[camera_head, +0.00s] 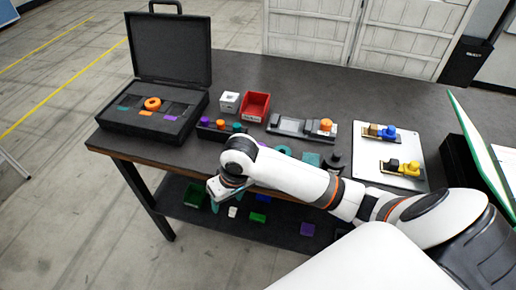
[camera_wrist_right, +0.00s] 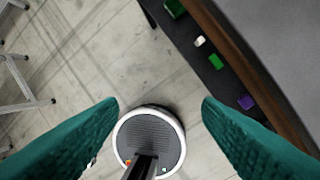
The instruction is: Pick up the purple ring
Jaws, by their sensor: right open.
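A small purple piece (camera_head: 204,121), which may be the purple ring, sits at the left end of a dark peg holder (camera_head: 222,132) on the table. It is too small to make out a hole. My right gripper (camera_head: 216,198) hangs off the table's front edge, below and in front of the holder, apart from it. In the right wrist view its two teal fingers (camera_wrist_right: 160,105) are spread wide with nothing between them. That view shows floor and table edge, not the ring. My left gripper is in neither view.
An open black case (camera_head: 122,124) with an orange ring (camera_head: 152,104) stands at the left. A red bin (camera_head: 255,106), a white cube (camera_head: 229,102) and a white board (camera_head: 402,178) are on the table. Below, a shelf holds a purple block (camera_head: 307,229) and green items (camera_head: 258,217).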

